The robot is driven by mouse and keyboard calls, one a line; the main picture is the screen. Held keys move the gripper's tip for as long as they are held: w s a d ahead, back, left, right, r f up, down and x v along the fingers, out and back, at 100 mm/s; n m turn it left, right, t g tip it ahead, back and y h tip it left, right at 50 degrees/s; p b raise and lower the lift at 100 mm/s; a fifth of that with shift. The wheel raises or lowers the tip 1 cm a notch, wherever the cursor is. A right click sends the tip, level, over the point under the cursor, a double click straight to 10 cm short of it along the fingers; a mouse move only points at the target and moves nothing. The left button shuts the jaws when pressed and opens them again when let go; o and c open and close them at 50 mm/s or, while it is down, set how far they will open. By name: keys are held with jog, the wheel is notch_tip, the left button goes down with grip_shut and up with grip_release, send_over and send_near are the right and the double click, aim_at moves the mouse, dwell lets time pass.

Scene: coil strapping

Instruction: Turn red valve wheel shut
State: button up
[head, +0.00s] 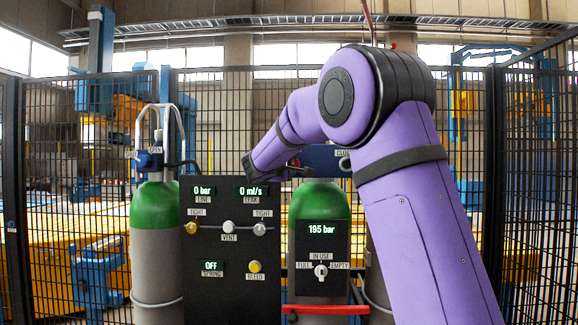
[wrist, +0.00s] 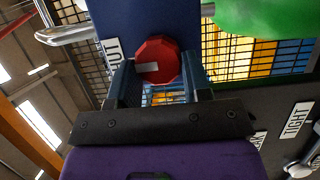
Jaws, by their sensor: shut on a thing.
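The red valve wheel (wrist: 158,60) shows in the wrist view, a faceted red knob with a pale mark on its face, in front of a blue valve body (wrist: 150,18). My gripper (wrist: 158,70) has one blue-grey finger on each side of the wheel and is shut on it. A label (wrist: 113,50) beside the left finger reads partly "HUT". A green-topped cylinder (head: 318,200) stands behind my arm, with a display reading 195 bar.
A black panel (head: 230,295) stands left of that cylinder; its displays read 0 bar, 0 ml/s and OFF. Another green-topped cylinder (head: 155,210) with a blue valve stands further left. A red bar (head: 325,309) crosses low in front. Black mesh fencing (head: 50,150) surrounds the area.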

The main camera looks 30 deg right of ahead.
jog(key=shift+f, duration=0.1)
dwell(0.3)
jog(key=o, duration=0.9)
jog(key=v, duration=1)
jog(key=shift+s+a, duration=0.2)
jog(key=shift+a, duration=0.15)
jog(key=s+d+f+m+g+y, duration=0.2)
jog(key=s+f+y, duration=0.15)
jog(key=s, duration=0.55)
jog(key=s+d+f+m+g+y, duration=0.1)
jog(key=s+f+m+g+y, duration=0.2)
jog(key=s, duration=0.7)
jog(key=s+a+f+y, duration=0.2)
jog(key=s+a+f, duration=0.1)
jog(key=s, duration=0.3)
jog(key=s+a+f+m+y, duration=0.1)
jog(key=s+a+f+y, duration=0.2)
jog(key=s, duration=0.4)
jog(key=s+a+f+y, duration=0.3)
jog(key=s+a+f, duration=0.2)
jog(key=s+f, duration=0.1)
jog(key=shift+s+f+m+y, duration=0.15)
jog(key=shift+s+m+y, duration=0.2)
jog(key=shift+s, duration=0.4)
